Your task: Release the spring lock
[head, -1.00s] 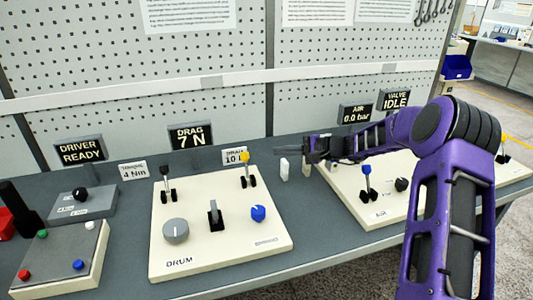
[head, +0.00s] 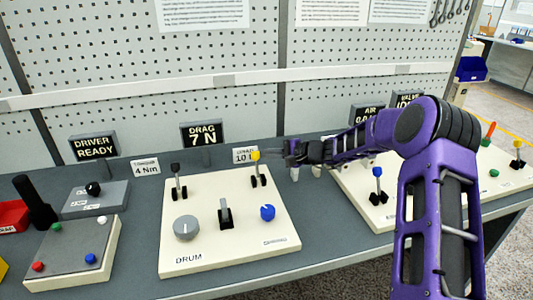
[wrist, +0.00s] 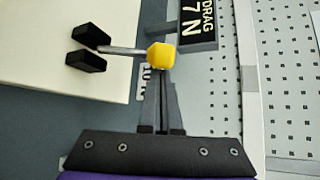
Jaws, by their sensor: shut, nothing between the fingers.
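The cream drum panel (head: 230,258) stands on the bench and carries several controls. No control on it has a readable spring lock label. A lever with a yellow knob (head: 255,155) stands nearly upright at the panel's back right corner. My gripper (head: 285,153) is just right of this knob, at about its height. In the wrist view the gripper's fingers (wrist: 161,80) are together and empty. Their tips point at the yellow knob (wrist: 161,55) and look very close to it; I cannot tell whether they touch.
A black-knobbed lever (head: 175,168), grey dial (head: 186,228), black toggle (head: 224,213) and blue knob (head: 267,212) share the drum panel. The drag display (head: 201,133) reads 7 N behind it. A blue-knobbed lever (head: 377,172) stands on the panel to the right.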

